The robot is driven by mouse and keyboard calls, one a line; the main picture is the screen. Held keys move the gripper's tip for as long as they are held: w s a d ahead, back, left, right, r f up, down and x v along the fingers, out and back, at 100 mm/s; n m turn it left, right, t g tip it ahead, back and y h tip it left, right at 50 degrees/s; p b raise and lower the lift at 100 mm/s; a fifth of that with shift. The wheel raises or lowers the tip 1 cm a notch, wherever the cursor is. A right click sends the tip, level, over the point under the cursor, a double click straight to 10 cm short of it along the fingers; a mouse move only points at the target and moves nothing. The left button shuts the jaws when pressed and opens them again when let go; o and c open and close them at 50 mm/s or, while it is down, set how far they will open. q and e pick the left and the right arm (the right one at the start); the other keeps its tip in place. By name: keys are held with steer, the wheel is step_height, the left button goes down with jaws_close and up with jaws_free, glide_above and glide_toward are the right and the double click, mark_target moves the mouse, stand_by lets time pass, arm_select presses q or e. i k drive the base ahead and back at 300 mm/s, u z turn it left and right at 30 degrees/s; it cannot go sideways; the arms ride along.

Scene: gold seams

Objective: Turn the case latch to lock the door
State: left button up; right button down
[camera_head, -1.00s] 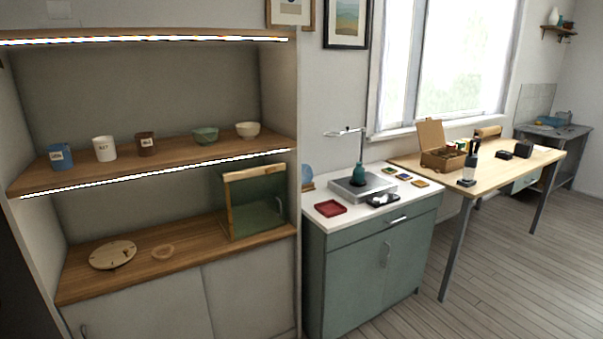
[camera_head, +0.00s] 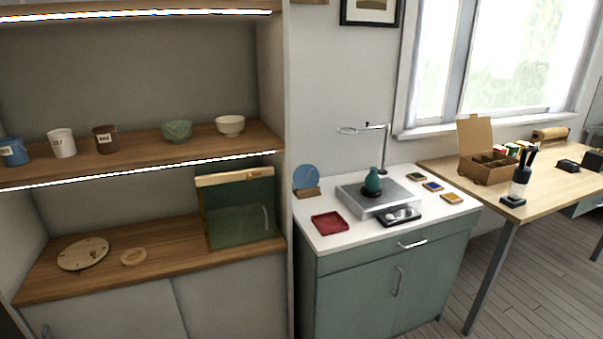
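A small case (camera_head: 238,207) with a wooden frame and a dark green glassy front stands on the lower wooden shelf at its right end. A light wooden bar (camera_head: 233,176) runs along its top front, with a small dark mark near the middle. A pale curved handle shape (camera_head: 265,219) shows at the right of the front. I cannot make out the latch clearly, nor whether the door is fully closed. Neither of my grippers is in view.
A round wooden board (camera_head: 83,253) and a wooden ring (camera_head: 133,257) lie on the lower shelf, left of the case. Cups and bowls stand on the upper shelf (camera_head: 200,147). Right of the shelving, a green cabinet (camera_head: 375,279) carries a metal stand and a red tray (camera_head: 330,223).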

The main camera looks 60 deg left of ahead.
mark_target(249, 176)
steer(key=u, duration=0.2)
steer(key=i, duration=1)
steer(key=u, duration=1.1)
steer(key=i, duration=0.65)
steer(key=u, duration=0.65)
